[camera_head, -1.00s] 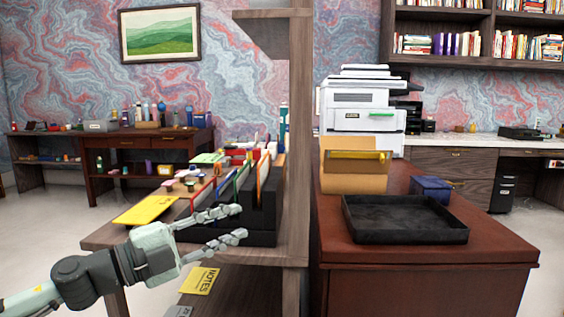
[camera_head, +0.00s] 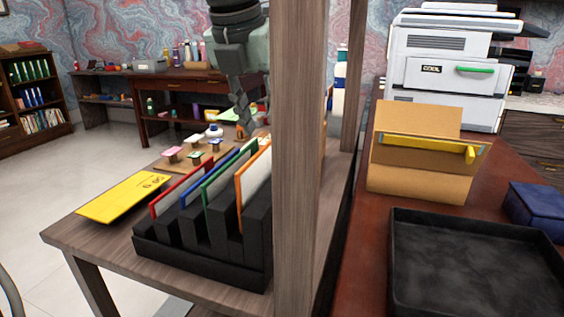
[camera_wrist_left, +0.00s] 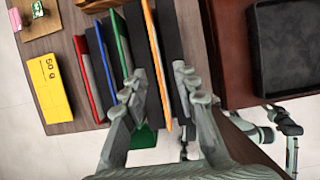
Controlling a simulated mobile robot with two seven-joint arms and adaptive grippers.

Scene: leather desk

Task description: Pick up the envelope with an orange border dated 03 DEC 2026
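The orange-bordered envelope (camera_head: 256,182) stands upright in the rightmost visible slot of a black stepped organizer (camera_head: 190,262). Red (camera_head: 172,196), blue (camera_head: 207,180) and green (camera_head: 226,184) bordered envelopes stand to its left. The dates cannot be read. My left gripper (camera_head: 243,125) points down, seen beyond the organizer in the head view. In the left wrist view its fingers (camera_wrist_left: 168,82) are spread apart and empty, with the orange-bordered envelope (camera_wrist_left: 155,50) showing between them. Contact cannot be judged. What appears to be my right gripper (camera_wrist_left: 252,128) shows small at the lower right of that view.
A wooden post (camera_head: 300,160) rises right beside the organizer. A yellow item (camera_head: 122,198) lies at the shelf's left, with small stamps (camera_head: 172,153) behind. On the red desk are a black tray (camera_head: 475,262), a cardboard holder (camera_head: 420,180) and a blue box (camera_head: 537,208).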

